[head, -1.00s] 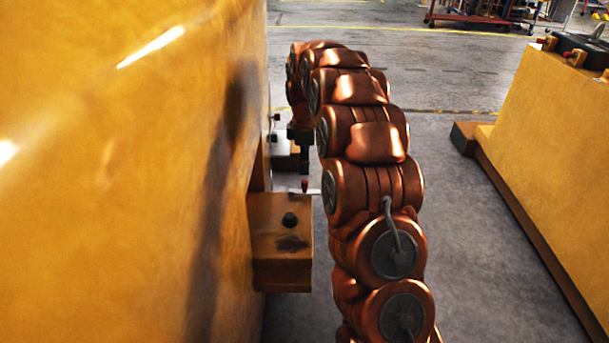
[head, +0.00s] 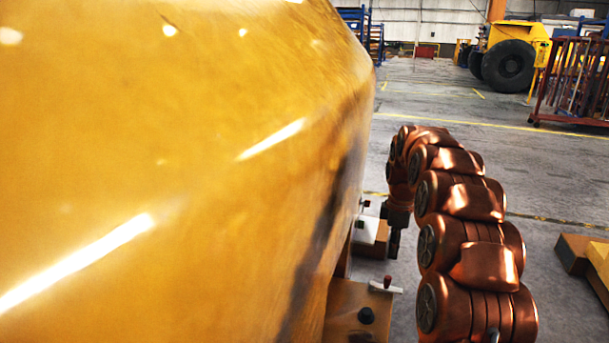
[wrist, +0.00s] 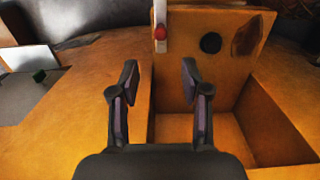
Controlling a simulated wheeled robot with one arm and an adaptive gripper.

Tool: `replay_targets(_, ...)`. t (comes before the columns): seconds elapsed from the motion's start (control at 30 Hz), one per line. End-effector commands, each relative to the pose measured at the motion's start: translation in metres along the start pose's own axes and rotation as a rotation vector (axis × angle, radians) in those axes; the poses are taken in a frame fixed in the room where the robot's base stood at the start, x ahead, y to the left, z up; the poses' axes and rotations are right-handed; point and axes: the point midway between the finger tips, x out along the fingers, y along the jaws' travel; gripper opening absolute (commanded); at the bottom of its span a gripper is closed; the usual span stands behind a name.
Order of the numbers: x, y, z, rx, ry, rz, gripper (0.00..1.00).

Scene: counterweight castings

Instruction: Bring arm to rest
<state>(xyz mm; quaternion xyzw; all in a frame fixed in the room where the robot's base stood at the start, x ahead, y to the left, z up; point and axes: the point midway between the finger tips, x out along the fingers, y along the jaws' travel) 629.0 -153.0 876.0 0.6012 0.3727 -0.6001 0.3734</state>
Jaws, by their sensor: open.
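My copper-coloured arm (head: 470,225) arches forward beside a large yellow casting in the head view. My gripper (wrist: 158,78) is open, with two dark fingers apart and nothing between them in the wrist view. In the head view only a dark part of the gripper end (head: 395,240) shows, hanging down at the arm's far end close to the casting's side. The wrist view looks at a yellow box-like ledge (wrist: 190,75), beyond the fingertips, with a red-tipped lever (wrist: 160,32) and a black knob (wrist: 210,43).
The yellow casting (head: 170,190) fills the left of the head view, close to my arm. Another yellow block (head: 598,265) stands at the right edge. Grey floor (head: 550,185) lies open between them. A wheeled yellow machine (head: 515,55) and a red rack (head: 575,85) stand far back.

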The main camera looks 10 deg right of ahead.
Motion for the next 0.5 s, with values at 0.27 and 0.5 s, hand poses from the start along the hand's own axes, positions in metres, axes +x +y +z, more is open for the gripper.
replay_targets(0.27,-0.022,-0.029,-0.007,0.062,0.003,-0.012,0.47)
replay_targets(0.5,-0.055,-0.08,-0.016,0.177,0.002,-0.027,0.47)
